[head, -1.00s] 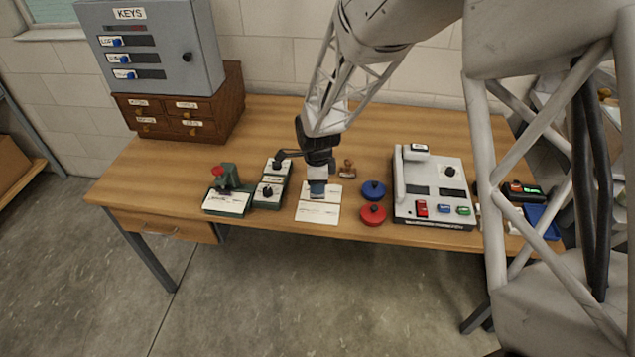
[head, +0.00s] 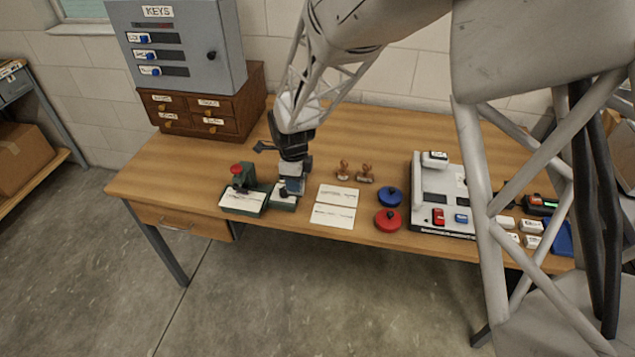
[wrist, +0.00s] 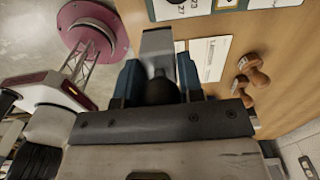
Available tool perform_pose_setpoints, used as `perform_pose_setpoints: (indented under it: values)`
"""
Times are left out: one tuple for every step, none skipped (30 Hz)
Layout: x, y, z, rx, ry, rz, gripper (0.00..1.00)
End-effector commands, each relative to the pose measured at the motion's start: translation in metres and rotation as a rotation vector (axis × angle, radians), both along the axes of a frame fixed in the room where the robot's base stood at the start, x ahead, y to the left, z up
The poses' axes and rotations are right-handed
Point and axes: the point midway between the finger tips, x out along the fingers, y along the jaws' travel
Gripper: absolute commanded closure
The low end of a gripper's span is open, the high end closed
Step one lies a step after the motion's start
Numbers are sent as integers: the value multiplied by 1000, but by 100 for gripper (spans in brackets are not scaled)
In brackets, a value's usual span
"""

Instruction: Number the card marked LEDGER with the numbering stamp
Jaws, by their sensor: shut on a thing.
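My gripper (head: 291,188) is at the front left of the table, over a green unit (head: 284,204) that it mostly hides. In the wrist view its blue fingers (wrist: 158,82) are shut on a grey block with a black knob (wrist: 157,48), seemingly the numbering stamp. Two white cards (head: 338,196) (head: 332,216) lie on the table to the right of my gripper. Part of a card also shows in the wrist view (wrist: 206,58). Their print is too small to read, so I cannot tell which is marked LEDGER.
A green press with a red knob (head: 239,176) stands left of my gripper, a white card (head: 243,201) on its base. Two wooden stamps (head: 365,174) stand behind the cards; blue (head: 390,196) and red (head: 388,220) round pads lie right. A grey machine (head: 437,178) stands beyond.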

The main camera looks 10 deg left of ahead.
Motion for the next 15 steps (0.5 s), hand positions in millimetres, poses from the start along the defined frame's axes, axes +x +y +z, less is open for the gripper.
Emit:
perform_pose_setpoints:
  values:
    - [-4,13,3,1,-1,-8,82]
    - [-7,20,5,0,0,-17,82]
    - [-10,29,7,0,0,-29,82]
    - [-13,36,9,0,0,-37,82]
    - [-16,43,11,1,-1,-46,82]
    - [-19,52,13,1,-1,-58,82]
    - [-22,58,15,1,-1,-65,82]
    - [-25,65,17,1,-1,-74,82]
    - [-29,73,19,0,0,-85,82]
    - [-32,79,20,0,0,-92,82]
    - [-34,84,22,0,0,-100,82]
    - [-37,91,24,1,0,-109,82]
    - [-40,96,25,1,-1,-116,82]
    - [-42,100,26,1,-1,-122,82]
    - [-45,105,28,1,-1,-129,82]
